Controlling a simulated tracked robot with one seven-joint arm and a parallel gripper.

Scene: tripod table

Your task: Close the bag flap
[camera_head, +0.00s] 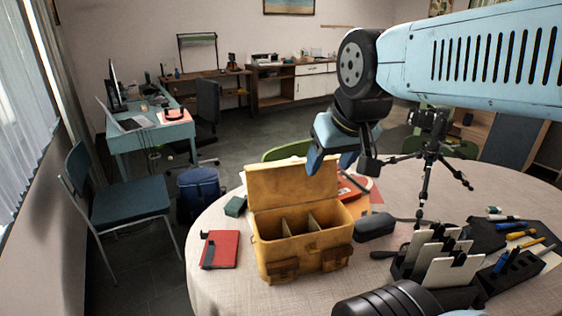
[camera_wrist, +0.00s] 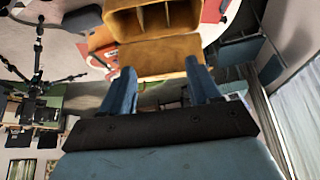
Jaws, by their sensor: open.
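A tan bag (camera_head: 300,240) stands on the round table, with divided compartments showing inside and two buckled pockets on its front. Its flap (camera_head: 293,182) is open and stands up at the back edge. My gripper (camera_head: 312,170) is above and just behind the flap's upper right corner, pointing down. In the wrist view my gripper (camera_wrist: 158,80) is open, its two blue fingers apart with nothing between them. The flap (camera_wrist: 155,55) lies just past the fingertips there, and the bag's compartments (camera_wrist: 155,18) show beyond it. I cannot tell whether a finger touches the flap.
On the table (camera_head: 215,290), a red notebook (camera_head: 220,249) lies left of the bag and a dark case (camera_head: 375,226) right of it. A card organizer (camera_head: 440,262) and a small tripod (camera_head: 430,165) stand farther right. A green box (camera_head: 235,206) is behind left.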

